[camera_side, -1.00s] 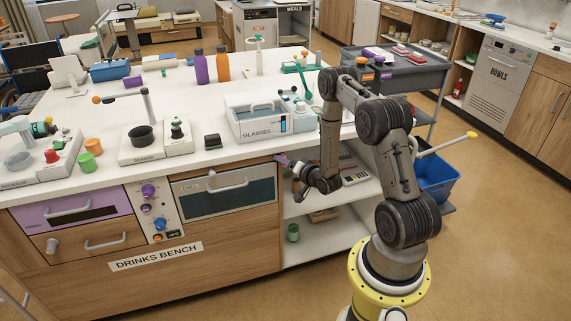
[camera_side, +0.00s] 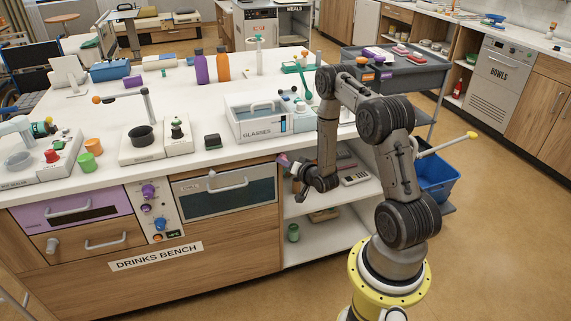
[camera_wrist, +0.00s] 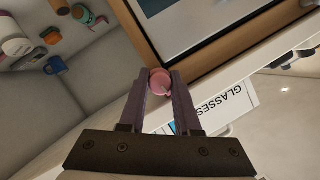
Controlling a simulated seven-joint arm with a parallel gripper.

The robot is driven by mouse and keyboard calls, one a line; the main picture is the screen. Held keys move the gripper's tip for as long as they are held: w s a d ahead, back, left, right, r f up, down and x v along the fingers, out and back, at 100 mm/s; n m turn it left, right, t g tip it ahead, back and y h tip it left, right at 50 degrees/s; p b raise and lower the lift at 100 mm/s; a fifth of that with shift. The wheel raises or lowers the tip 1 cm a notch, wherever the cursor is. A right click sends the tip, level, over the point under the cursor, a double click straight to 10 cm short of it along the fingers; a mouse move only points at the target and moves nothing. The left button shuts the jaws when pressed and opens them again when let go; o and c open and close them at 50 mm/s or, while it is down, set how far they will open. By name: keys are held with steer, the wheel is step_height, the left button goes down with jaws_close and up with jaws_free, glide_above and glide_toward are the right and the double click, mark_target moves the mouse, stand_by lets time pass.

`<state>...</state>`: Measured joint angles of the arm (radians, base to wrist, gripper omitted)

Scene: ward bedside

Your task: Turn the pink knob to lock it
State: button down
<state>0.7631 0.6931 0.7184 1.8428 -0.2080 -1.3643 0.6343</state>
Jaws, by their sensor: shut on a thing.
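The pink knob (camera_wrist: 160,77) is round and sits between the two fingertips of my gripper (camera_wrist: 160,88) in the wrist view. The fingers touch it from both sides and are shut on it. It is by the corner of a dark-windowed, wood-framed front. In the side view my gripper (camera_side: 287,162) is at the bench's front edge, just right of the oven-like door (camera_side: 225,198). The knob is hard to make out there. Its turn angle and any lock mark cannot be read.
The tray marked GLASSES (camera_side: 262,131) stands on the bench just above my gripper. Open shelves (camera_side: 325,236) lie below and to the right. A blue bin (camera_side: 438,182) stands farther right. A blue mug (camera_wrist: 55,65) shows at left in the wrist view.

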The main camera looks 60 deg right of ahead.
steer(key=n+g+h, duration=0.1)
steer(key=n+g, duration=0.1)
steer(key=n, duration=0.1)
steer(key=shift+a+r, duration=0.1)
steer(key=n+g+h, duration=0.1)
steer(key=n, duration=0.1)
steer(key=shift+n+h, duration=0.3)
steer(key=shift+w+n+g+h, duration=0.1)
steer(key=shift+n+g+h, duration=0.5)
steer(key=shift+n, duration=0.5)
steer(key=n+g+h, duration=0.1)
steer(key=n, duration=0.2)
steer(key=shift+h, duration=0.4)
steer(key=c, duration=0.6)
jaws_free()
